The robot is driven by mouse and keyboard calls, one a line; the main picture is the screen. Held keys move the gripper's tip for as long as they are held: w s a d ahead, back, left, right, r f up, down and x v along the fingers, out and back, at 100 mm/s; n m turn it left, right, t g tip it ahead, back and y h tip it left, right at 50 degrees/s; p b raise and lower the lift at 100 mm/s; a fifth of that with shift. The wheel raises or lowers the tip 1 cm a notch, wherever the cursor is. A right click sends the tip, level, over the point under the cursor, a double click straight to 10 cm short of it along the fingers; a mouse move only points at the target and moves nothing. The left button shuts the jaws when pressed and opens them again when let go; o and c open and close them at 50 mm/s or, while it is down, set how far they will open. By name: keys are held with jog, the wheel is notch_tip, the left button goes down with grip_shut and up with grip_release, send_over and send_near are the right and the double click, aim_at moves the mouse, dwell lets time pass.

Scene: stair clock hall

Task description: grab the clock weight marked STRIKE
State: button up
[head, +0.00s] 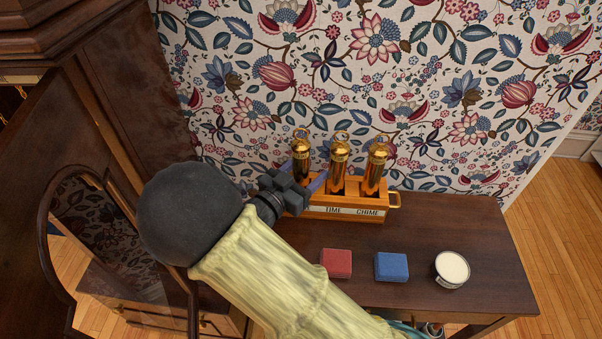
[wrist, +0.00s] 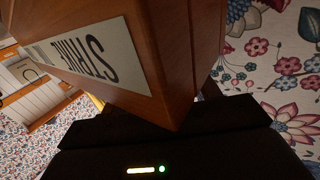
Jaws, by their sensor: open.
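Three brass clock weights stand upright in a wooden rack (head: 372,195) against the wall. In the head view, the rack's labels read TIME under the middle weight (head: 339,152) and CHIME under the right weight (head: 376,160). The left weight (head: 301,153) has its label hidden behind my gripper (head: 306,178). In the wrist view, a label reading STRIKE (wrist: 88,52) is close up on the rack's corner end. My gripper is open at the rack's left end, by the left weight's lower part, which it partly hides. I cannot tell whether the weight lies between the fingers.
The rack stands on a dark wooden table (head: 480,225). A red block (head: 336,263), a blue block (head: 391,267) and a white-topped round tin (head: 452,268) sit in front. A dark clock case with an open glazed door (head: 60,165) is at left. The table's right side is clear.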

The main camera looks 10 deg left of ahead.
grip_shut()
jog(key=shift+r, duration=0.2)
notch_tip(320, 180, up, 18)
jog(key=p, duration=0.3)
jog(key=shift+f, duration=0.1)
dwell(0.4)
jog(key=shift+w, duration=0.1)
dwell(0.3)
